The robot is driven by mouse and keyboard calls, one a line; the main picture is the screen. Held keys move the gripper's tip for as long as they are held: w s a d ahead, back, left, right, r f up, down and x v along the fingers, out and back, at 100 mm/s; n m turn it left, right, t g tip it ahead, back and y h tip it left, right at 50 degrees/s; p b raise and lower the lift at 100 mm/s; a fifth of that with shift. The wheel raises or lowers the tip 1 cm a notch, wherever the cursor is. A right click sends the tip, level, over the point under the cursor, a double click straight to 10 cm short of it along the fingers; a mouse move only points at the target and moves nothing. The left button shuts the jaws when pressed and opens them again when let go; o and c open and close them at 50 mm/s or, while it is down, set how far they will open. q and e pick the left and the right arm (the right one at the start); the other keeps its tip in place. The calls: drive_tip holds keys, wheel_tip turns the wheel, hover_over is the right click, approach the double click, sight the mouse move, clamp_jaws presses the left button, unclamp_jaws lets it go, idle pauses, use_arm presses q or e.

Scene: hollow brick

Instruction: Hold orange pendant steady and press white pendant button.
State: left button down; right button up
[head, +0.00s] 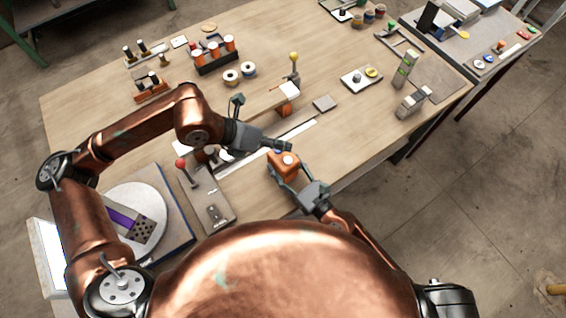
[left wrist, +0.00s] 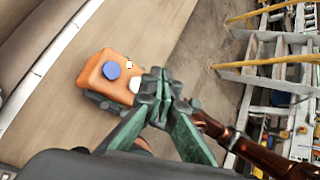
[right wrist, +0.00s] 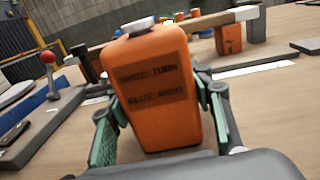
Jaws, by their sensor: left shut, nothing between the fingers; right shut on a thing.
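The orange pendant (head: 285,174) is upright between the fingers of my right gripper (head: 292,180), near the table's front edge. In the right wrist view, the pendant (right wrist: 155,85) has a dark label with blurred lettering on its side, and the green finger pads stand on both sides. In the left wrist view, a blue button (left wrist: 111,70) and a white button (left wrist: 135,84) sit on the pendant's top. My left gripper (left wrist: 158,84) is shut and empty, its tips right beside the white button in that view. Whether they touch it cannot be told. In the head view, the left gripper (head: 287,147) is just above the pendant.
A panel with a red-knobbed lever (head: 181,164) stands left of the pendant. A yellow-knobbed fixture (head: 293,58) and a grey block (head: 325,103) lie beyond it. A round white disc (head: 130,200) is at the left. Table space right of the pendant is clear.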

drive_tip(key=o, duration=1.6)
drive_tip(key=v, duration=1.2)
